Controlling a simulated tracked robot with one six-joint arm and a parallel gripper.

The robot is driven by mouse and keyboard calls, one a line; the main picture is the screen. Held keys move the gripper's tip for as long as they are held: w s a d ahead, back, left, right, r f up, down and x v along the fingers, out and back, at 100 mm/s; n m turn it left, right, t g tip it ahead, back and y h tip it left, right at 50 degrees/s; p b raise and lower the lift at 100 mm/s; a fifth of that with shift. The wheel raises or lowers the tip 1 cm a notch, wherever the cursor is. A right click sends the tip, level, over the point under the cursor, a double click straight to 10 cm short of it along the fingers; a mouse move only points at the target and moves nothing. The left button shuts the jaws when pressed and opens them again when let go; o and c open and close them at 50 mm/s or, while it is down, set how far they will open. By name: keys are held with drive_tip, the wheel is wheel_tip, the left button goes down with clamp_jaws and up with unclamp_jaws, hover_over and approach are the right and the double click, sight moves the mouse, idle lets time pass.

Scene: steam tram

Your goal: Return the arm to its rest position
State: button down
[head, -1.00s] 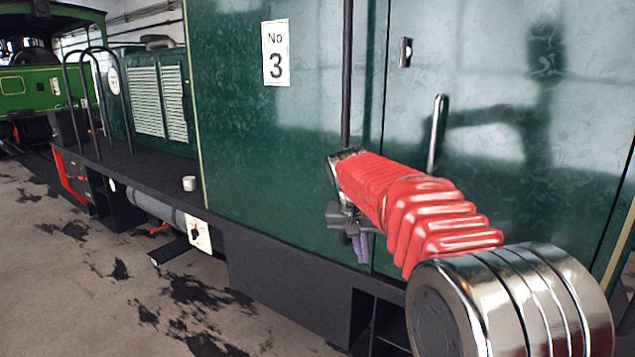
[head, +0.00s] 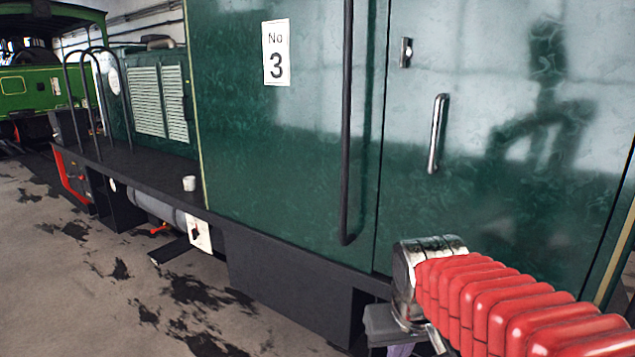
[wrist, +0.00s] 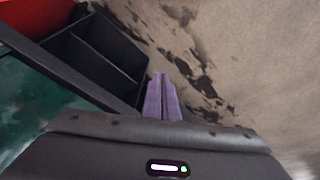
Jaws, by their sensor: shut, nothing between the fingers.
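My arm, with its red ribbed sleeve and silver wrist, reaches in from the lower right of the head view. My gripper (wrist: 163,97) points down in the wrist view, with its two purple fingers side by side and shut on nothing. In the head view only a bit of purple shows under the wrist at the bottom edge; the fingertips are out of frame there. The gripper is beside the lower part of the green tram (head: 280,170), apart from its door handle (head: 437,133).
A long dark handrail (head: 346,120) and a latch (head: 405,52) are on the tram's side. Black steps (wrist: 95,55) are left of the fingers in the wrist view. A white cup (head: 189,183) stands on the running board. The stained floor (head: 80,290) is open at left.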

drive_tip(key=s+d+m+t, duration=0.1)
drive_tip(key=s+d+t, duration=0.1)
drive_tip(key=s, duration=0.9)
drive_tip(key=shift+s, duration=0.3)
idle(0.8)
